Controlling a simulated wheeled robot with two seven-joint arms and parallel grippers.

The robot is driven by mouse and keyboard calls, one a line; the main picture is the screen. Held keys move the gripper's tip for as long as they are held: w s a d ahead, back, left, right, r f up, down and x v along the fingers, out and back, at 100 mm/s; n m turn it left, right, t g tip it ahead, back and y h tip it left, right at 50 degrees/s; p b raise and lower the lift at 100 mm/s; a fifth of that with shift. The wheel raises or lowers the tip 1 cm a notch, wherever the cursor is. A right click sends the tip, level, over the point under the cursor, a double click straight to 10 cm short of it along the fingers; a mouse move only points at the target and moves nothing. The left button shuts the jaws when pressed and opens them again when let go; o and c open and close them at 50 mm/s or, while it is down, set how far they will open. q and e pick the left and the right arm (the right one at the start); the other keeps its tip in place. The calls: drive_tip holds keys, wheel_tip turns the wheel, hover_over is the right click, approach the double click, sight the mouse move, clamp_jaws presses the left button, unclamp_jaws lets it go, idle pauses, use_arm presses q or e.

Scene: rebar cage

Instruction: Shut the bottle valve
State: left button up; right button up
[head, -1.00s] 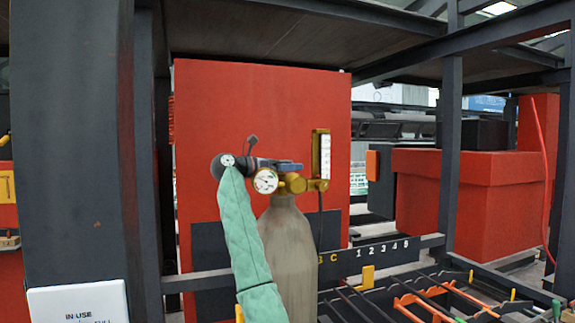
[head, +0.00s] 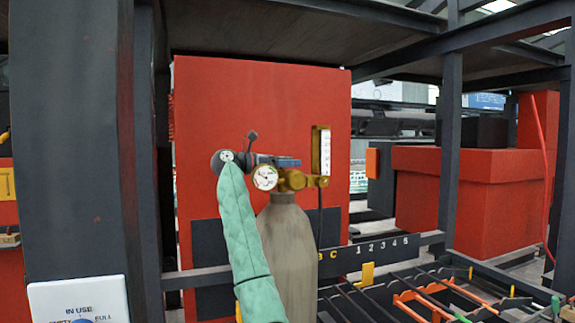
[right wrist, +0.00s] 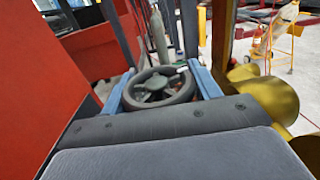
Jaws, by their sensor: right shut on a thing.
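A grey gas bottle (head: 288,260) stands upright in front of a red cabinet. A brass regulator (head: 292,181) with a round white gauge (head: 265,178) sits at its top. My right gripper (head: 291,162), with blue fingers, is level above the brass fitting. In the right wrist view, its blue fingers (right wrist: 161,82) lie on either side of a dark spoked valve handwheel (right wrist: 158,90) and are shut on it. The handwheel is hidden behind the fingers in the head view. My left gripper is not in view.
A brass-framed flow gauge (head: 321,152) stands right of the regulator. The red cabinet (head: 210,115) is behind. A dark post (head: 75,150) fills the left, with an IN USE/FULL sign (head: 80,298) low on it. A rack with orange bars (head: 420,300) lies at lower right.

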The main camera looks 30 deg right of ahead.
drive_tip(key=m+g+y, duration=0.1)
drive_tip(key=g, duration=0.1)
drive_tip(key=m+g+y+b, duration=0.1)
drive_tip(key=m+g, duration=0.1)
drive_tip(key=shift+s+a, duration=0.1)
drive_tip(key=shift+s, duration=0.05)
drive_tip(key=shift+s+r+m+g+y, duration=0.15)
drive_tip(key=shift+m+g+y, duration=0.6)
drive_tip(key=shift+g, duration=0.45)
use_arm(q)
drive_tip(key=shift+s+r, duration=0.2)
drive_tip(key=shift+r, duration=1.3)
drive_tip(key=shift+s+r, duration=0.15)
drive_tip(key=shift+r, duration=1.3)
use_arm(e)
drive_tip(key=shift+s+a+m+g+y, duration=0.1)
drive_tip(key=shift+a+m+g+y, duration=0.1)
drive_tip(key=shift+m+g+y, duration=0.9)
drive_tip(key=shift+a+m+g+y, duration=0.1)
drive_tip(key=shift+m+g+y, duration=0.45)
drive_tip(key=shift+g+y, duration=0.1)
drive_tip(key=shift+s+m+y+p, duration=0.1)
drive_tip(key=shift+m+y+p, duration=0.2)
drive_tip(key=shift+y, duration=0.1)
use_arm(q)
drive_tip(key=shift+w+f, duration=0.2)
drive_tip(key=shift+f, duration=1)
use_arm(e)
drive_tip(key=shift+g, duration=0.25)
drive_tip(key=shift+y, duration=0.3)
